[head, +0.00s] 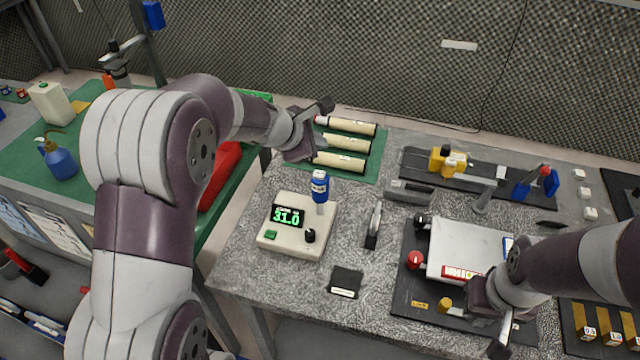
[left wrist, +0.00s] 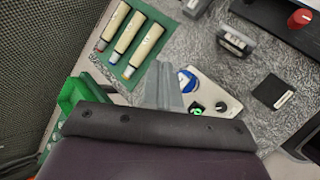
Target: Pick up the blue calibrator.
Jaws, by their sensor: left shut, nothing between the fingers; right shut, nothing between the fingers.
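The blue calibrator (head: 320,184) is a small blue cylinder with a pale band. It stands upright at the back right of a white instrument (head: 268,235) with a green 31.0 display. In the left wrist view the calibrator (left wrist: 187,82) shows as a blue and white round top, partly hidden by my fingers. My left gripper (head: 303,152) is shut and empty, behind and above the calibrator and apart from it in the head view; its fingers (left wrist: 163,85) also show in the wrist view. My right gripper (head: 497,325) is shut and empty over the front right of the bench.
Several cream tubes (head: 340,143) lie on a green mat behind the calibrator. A grey clamp-like tool (head: 374,225) and a black block (head: 346,282) lie to its right. A black board (head: 405,280) carries a silver plate (head: 462,245). A blue squirt bottle (head: 60,160) stands on the left table.

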